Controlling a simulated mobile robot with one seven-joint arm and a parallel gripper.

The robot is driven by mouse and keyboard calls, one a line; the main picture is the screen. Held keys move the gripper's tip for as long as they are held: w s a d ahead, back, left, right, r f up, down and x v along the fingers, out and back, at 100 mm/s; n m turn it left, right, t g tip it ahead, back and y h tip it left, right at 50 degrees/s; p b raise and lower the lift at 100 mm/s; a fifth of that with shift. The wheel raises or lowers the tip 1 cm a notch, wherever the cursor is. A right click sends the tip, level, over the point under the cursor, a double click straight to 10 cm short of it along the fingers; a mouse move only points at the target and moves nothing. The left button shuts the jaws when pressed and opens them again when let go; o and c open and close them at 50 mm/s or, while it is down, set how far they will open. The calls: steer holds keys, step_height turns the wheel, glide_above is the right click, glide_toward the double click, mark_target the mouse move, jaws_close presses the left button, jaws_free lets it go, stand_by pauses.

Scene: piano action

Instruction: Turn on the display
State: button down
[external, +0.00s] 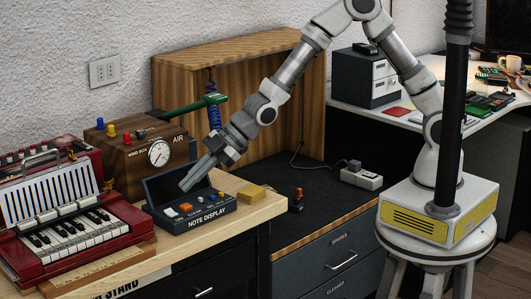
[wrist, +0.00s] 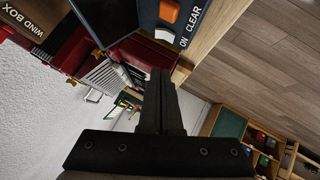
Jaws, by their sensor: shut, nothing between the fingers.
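The note display (external: 210,212) is a dark blue box on the wooden bench top, with a tilted dark screen (external: 163,188) behind its controls. It has a white button (external: 170,212) and an orange button (external: 185,207). In the wrist view the white button (wrist: 165,36) lies beside the word ON and the orange button (wrist: 169,11) beside CLEAR. The screen looks dark and blank. My gripper (external: 184,187) is shut and empty, pointing down over the display, near the screen and buttons. Its closed fingers also show in the wrist view (wrist: 160,74). Contact with the display cannot be told.
A red keyboard instrument (external: 75,230) stands left of the display. A wooden wind box (external: 130,160) with a gauge and a green arm (external: 195,106) with a blue coil (external: 214,125) stand behind. The dark worktop (external: 290,205) is mostly clear.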

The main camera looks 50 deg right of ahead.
steer(key=p+v, duration=0.1)
steer(key=v, duration=0.6)
steer(key=shift+p, duration=0.35)
steer(key=shift+w+d+r+p, duration=0.15)
steer(key=shift+w+r+p, duration=0.1)
steer(key=shift+w+p, duration=0.25)
steer(key=b, duration=0.3)
glide_above(172, 216)
steer(key=s, duration=0.2)
step_height(172, 216, down, 6)
steer(key=shift+w+f, duration=0.15)
steer(key=shift+f, duration=0.1)
steer(key=shift+w+f, duration=0.3)
steer(key=shift+f, duration=0.25)
steer(key=shift+w+f, duration=0.3)
steer(key=shift+f, duration=0.3)
steer(key=shift+w+f, duration=0.35)
steer(key=shift+f, duration=0.25)
steer(key=shift+b, duration=0.3)
